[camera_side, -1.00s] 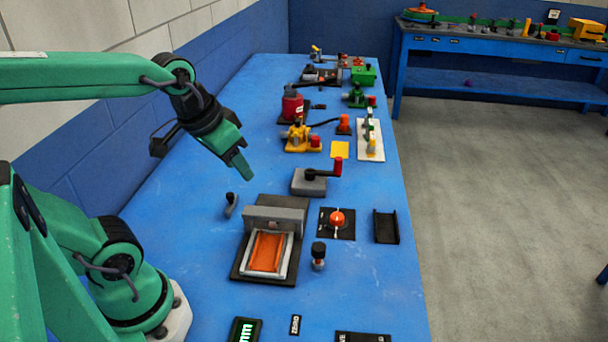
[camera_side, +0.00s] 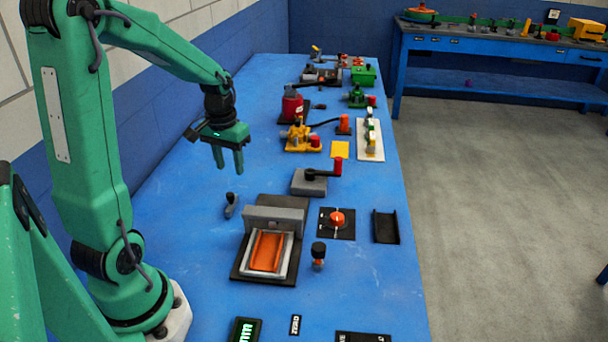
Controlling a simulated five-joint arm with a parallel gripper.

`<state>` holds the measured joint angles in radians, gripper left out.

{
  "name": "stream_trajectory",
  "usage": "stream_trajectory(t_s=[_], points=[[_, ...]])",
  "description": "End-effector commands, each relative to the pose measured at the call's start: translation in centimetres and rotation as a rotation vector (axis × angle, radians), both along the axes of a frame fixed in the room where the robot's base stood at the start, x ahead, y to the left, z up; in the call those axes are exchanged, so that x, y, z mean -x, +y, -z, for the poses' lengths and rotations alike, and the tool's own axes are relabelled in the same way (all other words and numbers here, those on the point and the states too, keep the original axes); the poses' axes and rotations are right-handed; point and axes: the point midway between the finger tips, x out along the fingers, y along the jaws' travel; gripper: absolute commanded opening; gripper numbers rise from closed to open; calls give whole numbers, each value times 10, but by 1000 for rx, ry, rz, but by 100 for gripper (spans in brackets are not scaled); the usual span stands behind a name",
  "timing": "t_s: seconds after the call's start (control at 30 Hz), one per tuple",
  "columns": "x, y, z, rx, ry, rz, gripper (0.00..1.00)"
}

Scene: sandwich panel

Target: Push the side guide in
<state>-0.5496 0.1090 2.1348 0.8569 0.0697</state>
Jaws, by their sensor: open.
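A dark base plate (camera_side: 244,272) on the blue table carries a grey upright bar (camera_side: 262,222) and a light-framed tray (camera_side: 248,268) with an orange inset (camera_side: 267,250). Which part is the side guide is not clear; a small dark-grey knob or lever (camera_side: 231,205) stands just left of the plate, and a black-topped knob (camera_side: 318,254) stands to its right. My gripper (camera_side: 228,170) is open and empty, its two green fingers pointing down. It hangs above the table, up and to the left of the plate, touching nothing.
A grey block with a red-handled crank (camera_side: 318,178) lies right of my gripper. A black panel with an orange knob (camera_side: 337,220) and a dark channel (camera_side: 386,227) are farther right. Several devices stand at the back. The table's left strip is clear.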

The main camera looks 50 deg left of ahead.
Motion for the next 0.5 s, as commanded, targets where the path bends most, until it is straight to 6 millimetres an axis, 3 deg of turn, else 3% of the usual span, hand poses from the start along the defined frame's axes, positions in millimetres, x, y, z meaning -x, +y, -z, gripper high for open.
stream_trajectory(t_s=[0.2, 0.5], points=[[2, 19, 17, 21, 32, -41, 41], [2, 20, 21, 23, 35, -45, 41]])
